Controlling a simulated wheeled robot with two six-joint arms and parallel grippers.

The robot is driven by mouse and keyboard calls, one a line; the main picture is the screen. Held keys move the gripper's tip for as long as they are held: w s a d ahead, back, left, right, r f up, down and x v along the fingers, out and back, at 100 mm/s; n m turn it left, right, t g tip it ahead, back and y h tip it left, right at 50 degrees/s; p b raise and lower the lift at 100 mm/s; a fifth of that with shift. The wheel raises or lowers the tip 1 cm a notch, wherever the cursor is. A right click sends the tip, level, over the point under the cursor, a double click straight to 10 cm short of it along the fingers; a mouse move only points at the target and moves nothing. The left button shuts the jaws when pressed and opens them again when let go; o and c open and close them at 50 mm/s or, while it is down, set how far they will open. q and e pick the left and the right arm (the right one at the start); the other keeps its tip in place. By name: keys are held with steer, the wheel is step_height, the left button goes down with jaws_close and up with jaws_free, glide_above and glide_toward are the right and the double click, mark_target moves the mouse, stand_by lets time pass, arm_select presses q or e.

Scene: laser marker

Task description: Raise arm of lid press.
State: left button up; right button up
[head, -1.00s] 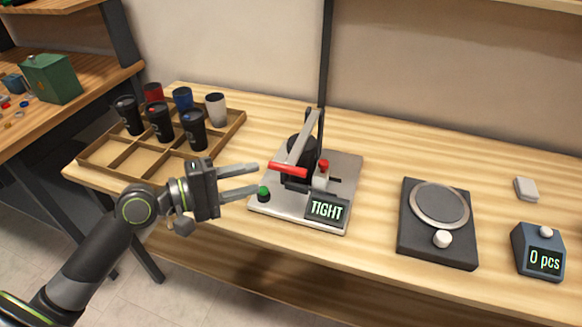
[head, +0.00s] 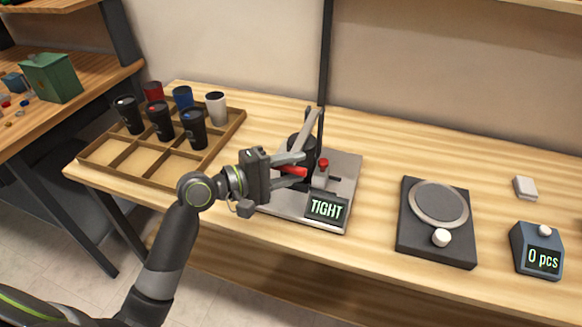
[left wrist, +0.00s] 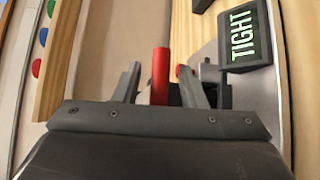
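The lid press stands mid-table on a metal base plate (head: 345,170), with a display reading TIGHT (head: 327,209). Its grey arm (head: 312,125) slopes down from the back toward the front and ends in a red handle (head: 294,171). A dark cylindrical body, partly hidden, is under the arm. My left gripper (head: 304,166) is at the handle, its fingers open on either side of it. In the left wrist view the red handle (left wrist: 160,75) stands between the fingertips, with a gap on both sides. My right gripper is not in view.
A wooden divided tray (head: 112,160) with several cups stands at the left. A small red knob (head: 323,162) rises from the press base. A dark scale-like device (head: 438,210) and a counter reading 0 pcs (head: 540,252) are at the right. Table between them is clear.

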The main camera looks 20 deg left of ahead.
arm_select(q)
jaws_close()
stand_by(0.3)
